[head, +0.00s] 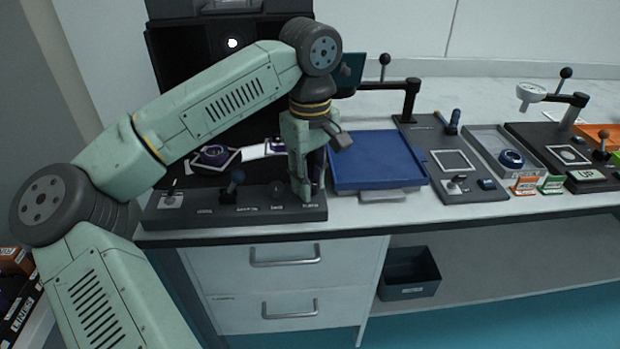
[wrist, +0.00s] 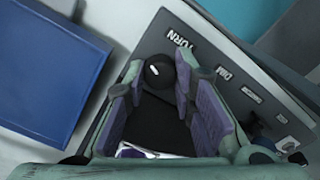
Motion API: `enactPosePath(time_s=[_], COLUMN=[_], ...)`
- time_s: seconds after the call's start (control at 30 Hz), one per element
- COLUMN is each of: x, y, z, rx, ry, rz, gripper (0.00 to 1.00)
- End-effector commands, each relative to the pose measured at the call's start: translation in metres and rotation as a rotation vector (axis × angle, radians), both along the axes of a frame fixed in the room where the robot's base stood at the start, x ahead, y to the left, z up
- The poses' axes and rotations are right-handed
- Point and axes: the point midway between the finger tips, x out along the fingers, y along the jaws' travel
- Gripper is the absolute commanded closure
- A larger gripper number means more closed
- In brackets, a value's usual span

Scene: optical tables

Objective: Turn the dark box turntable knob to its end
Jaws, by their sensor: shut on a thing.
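The dark box (head: 165,50) stands at the left of the table, with a control panel (head: 240,212) along its front. My gripper (head: 304,190) points down at the right end of that panel. In the wrist view, my gripper (wrist: 160,80) has a round black knob (wrist: 158,71) between its two purple-padded fingers, beside the label TURN. The gripper is shut on this turntable knob. The fingers hide the knob in the head view.
A blue tray (head: 378,160) lies just right of the box. Other dark stations with levers (head: 450,160) stand further right. A dark bin (head: 408,274) is on the lower shelf.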

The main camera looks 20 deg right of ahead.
Motion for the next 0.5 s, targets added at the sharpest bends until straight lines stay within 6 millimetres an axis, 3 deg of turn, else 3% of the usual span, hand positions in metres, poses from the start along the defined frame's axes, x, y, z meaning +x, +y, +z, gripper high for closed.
enactPosePath(time_s=[0.5], x=[-0.0007], y=[0.0001], z=[-0.0002], rx=[-0.001], ry=[0.002], rz=[-0.492], gripper=[1.0])
